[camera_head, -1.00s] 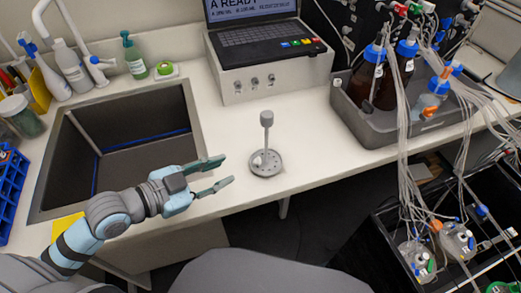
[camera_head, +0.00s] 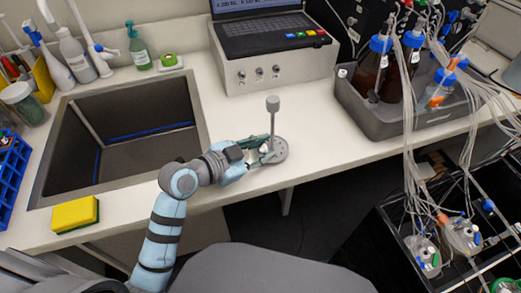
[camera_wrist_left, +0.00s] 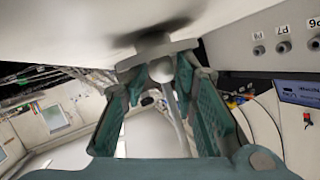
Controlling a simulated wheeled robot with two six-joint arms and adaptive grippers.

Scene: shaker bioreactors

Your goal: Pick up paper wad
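The paper wad is a small pale lump low on the round base of a grey stand (camera_head: 280,152), beside its upright post. In the head view my left gripper (camera_head: 265,150) reaches over the base's left edge and largely hides the wad. In the left wrist view a pale rounded lump (camera_wrist_left: 162,70), which looks like the wad, sits between the tips of my left gripper (camera_wrist_left: 163,78). The fingers are spread, one on each side of it; I cannot tell whether they touch it. My right gripper is not in view.
A sink (camera_head: 120,150) is left of the stand, with a yellow sponge (camera_head: 75,214) at its front. A laptop stands on a white box (camera_head: 275,70) behind. A grey tray (camera_head: 400,128) with bottles and tubing is at right. Bare counter surrounds the stand.

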